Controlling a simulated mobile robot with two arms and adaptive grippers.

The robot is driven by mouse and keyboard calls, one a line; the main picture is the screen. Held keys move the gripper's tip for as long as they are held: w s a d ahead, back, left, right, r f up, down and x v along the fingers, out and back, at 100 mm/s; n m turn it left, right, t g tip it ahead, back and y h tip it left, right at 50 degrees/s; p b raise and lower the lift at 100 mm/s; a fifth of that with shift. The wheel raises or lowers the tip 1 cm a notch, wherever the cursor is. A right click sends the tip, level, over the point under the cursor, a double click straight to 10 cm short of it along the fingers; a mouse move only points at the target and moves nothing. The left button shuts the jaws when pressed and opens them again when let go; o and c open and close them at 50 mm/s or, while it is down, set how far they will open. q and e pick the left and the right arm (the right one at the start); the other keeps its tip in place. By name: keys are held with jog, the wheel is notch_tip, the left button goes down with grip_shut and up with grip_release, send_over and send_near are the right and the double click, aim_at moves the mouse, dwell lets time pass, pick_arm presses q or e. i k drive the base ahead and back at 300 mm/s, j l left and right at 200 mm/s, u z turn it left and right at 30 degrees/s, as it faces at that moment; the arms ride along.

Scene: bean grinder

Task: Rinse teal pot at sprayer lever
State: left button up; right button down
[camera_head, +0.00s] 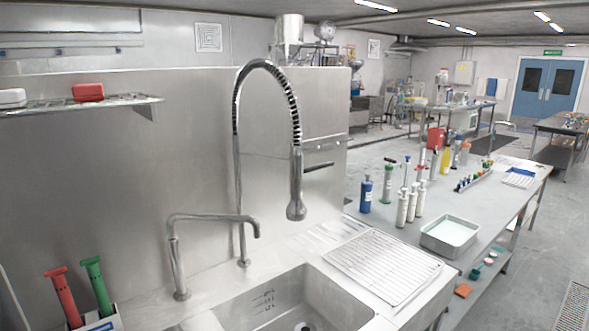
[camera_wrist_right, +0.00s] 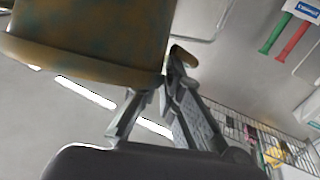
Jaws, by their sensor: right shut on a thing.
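In the right wrist view my right gripper (camera_wrist_right: 168,85) is shut on a stained pot (camera_wrist_right: 90,35), brownish with teal patches and a tan rim, which fills the upper left. Its far side and contents are out of sight. The pot and both my grippers are outside the head view. In the head view the sprayer hangs from a tall, arched spring hose (camera_head: 270,66), its nozzle (camera_head: 296,209) pointing down. A dark sprayer lever (camera_head: 319,166) sticks out to the right above the nozzle. The steel sink basin (camera_head: 262,298) lies below. My left gripper is not in view.
A bent steel faucet (camera_head: 212,217) stands left of the sprayer. Red (camera_head: 62,297) and green (camera_head: 97,284) handled tools stand in a holder at lower left. A ribbed drainboard (camera_head: 383,265) and a bottle-covered table (camera_head: 400,229) lie right. A wall shelf (camera_head: 85,104) holds a red box.

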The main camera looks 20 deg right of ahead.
aim_at(323, 166)
jog(key=i+l+u, duration=0.25)
jog(key=l+u, duration=0.15)
jog(key=l, duration=2.15)
jog(key=k+l+u, duration=0.15)
jog(key=l+u, duration=0.2)
jog(key=l, duration=2.15)
